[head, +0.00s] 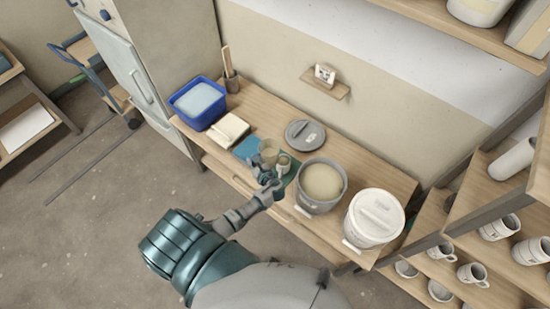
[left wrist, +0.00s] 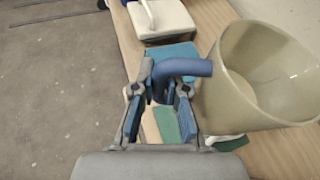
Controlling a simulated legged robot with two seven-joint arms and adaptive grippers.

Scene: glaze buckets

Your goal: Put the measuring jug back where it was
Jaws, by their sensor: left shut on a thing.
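The measuring jug is a translucent beige vessel (left wrist: 265,75) with a blue handle (left wrist: 185,67), large at the right of the left wrist view. In the head view the jug (head: 269,151) is small, over the front middle of the bench, beside the blue cloth. My left gripper (head: 268,181) is shut on the handle; its fingers (left wrist: 160,92) reach it in the left wrist view. The jug looks tilted there. I cannot tell whether its base touches the bench. A green mat (head: 289,176) lies just right of the gripper, partly hidden. My right gripper is not in view.
A blue basin (head: 197,104), a white block (head: 229,131) and a blue cloth (head: 247,147) are left on the bench. A small cup (head: 284,163) is by the jug. A grey lid (head: 305,134), an open glaze bucket (head: 321,182) and a lidded white bucket (head: 375,216) are right.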

